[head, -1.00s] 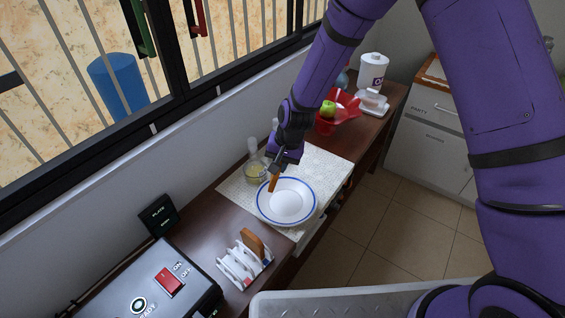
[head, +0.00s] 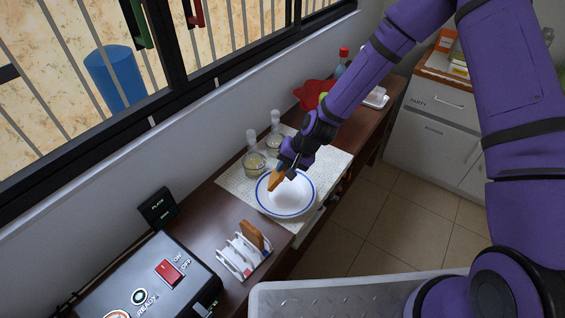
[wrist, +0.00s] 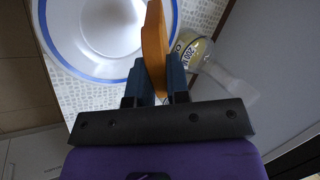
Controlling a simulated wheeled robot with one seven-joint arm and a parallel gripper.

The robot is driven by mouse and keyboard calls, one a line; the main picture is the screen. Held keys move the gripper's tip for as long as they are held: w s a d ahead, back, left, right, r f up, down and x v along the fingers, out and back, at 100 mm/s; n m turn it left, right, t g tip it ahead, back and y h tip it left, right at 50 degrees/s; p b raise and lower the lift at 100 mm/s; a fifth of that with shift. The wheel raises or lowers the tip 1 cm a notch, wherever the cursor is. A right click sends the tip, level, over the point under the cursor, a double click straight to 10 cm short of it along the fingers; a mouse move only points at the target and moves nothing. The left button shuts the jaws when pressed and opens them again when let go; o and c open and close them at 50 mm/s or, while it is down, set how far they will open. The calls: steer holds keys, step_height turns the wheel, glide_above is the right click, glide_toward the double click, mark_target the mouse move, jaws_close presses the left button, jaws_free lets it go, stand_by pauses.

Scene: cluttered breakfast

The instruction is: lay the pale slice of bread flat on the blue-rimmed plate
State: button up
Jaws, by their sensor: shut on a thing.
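A slice of bread (head: 277,180), orange-tan and seen nearly edge-on, is held in my gripper (head: 287,167). In the wrist view the slice (wrist: 154,45) stands on edge between the two dark fingers of my gripper (wrist: 157,82), which are shut on it. The white blue-rimmed plate (head: 296,207) lies on the patterned mat, and the slice is over its far left part. In the wrist view the plate (wrist: 85,66) is to the left of and beneath the slice. The slice seems above the plate; the head view does not settle whether they touch.
Two glass jars (head: 254,162) (head: 273,146) stand on the mat (head: 235,184) just beyond the plate. A white rack (head: 236,257) with a browner slice (head: 252,235) stands nearer, beside a black box (head: 150,280) with a red switch. A red bowl (head: 312,95) is farther back.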

steer(key=shift+s+d+f+t+y, duration=0.15)
steer(key=shift+d+f+y, duration=0.55)
steer(key=shift+f+y, duration=0.65)
steer(key=shift+s+d+f+t+y, duration=0.1)
steer(key=shift+d+f+t+y, duration=0.1)
steer(key=shift+d+f+y, duration=0.8)
steer(key=shift+s+d+f+t+y, duration=0.15)
steer(key=shift+d+f+y, duration=0.25)
steer(key=shift+f+y, duration=1.25)
steer(key=shift+w+f+h, duration=0.1)
steer(key=shift+f+h, duration=0.3)
steer(key=shift+f, duration=0.1)
steer(key=o, duration=0.8)
steer(key=shift+o, duration=0.2)
steer(key=shift+d, duration=0.15)
steer(key=shift+v, duration=3.35)
